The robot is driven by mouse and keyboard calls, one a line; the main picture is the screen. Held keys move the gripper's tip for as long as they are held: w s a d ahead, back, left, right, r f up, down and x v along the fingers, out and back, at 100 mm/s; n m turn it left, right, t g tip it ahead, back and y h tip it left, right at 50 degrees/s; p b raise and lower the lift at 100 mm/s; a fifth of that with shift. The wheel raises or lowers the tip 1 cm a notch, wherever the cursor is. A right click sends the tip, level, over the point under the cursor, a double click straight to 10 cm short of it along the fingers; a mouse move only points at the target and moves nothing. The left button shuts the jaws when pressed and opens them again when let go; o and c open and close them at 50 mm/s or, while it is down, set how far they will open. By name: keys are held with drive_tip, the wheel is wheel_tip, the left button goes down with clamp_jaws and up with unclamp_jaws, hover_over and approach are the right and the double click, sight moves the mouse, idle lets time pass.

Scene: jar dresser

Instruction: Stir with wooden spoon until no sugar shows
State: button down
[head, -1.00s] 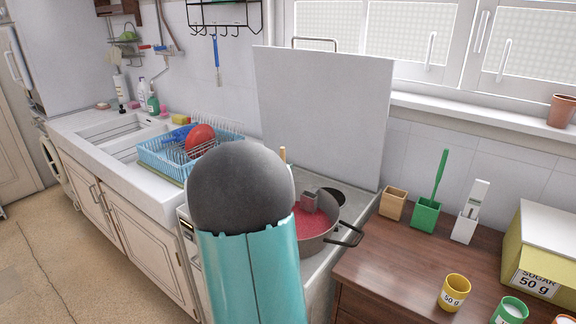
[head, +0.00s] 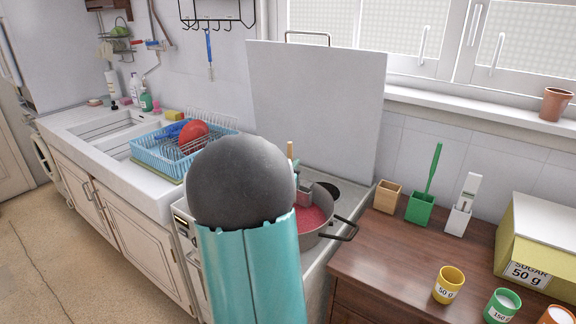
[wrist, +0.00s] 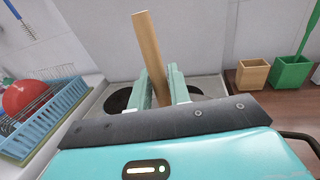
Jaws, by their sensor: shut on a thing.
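In the wrist view my gripper (wrist: 165,88) is shut on the handle of the wooden spoon (wrist: 148,45), which stands nearly upright with a slight tilt. In the head view the top of the spoon (head: 290,149) shows just above my arm. The pot (head: 318,238) stands on the stove and holds a red, grainy-looking mass (head: 312,217). My gripper is over the pot, and my arm hides the pot's left side. The spoon's lower end is hidden. I cannot tell whether sugar shows in the pot.
A splash panel (head: 315,110) stands behind the stove. At right, a wooden counter (head: 395,260) holds a wooden box (head: 387,197), a green holder (head: 420,208), a white holder (head: 459,219), labelled cups (head: 447,286) and a sugar box (head: 540,250). A blue dish rack (head: 165,160) stands left.

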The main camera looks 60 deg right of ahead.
drive_tip(key=shift+r, duration=6.75)
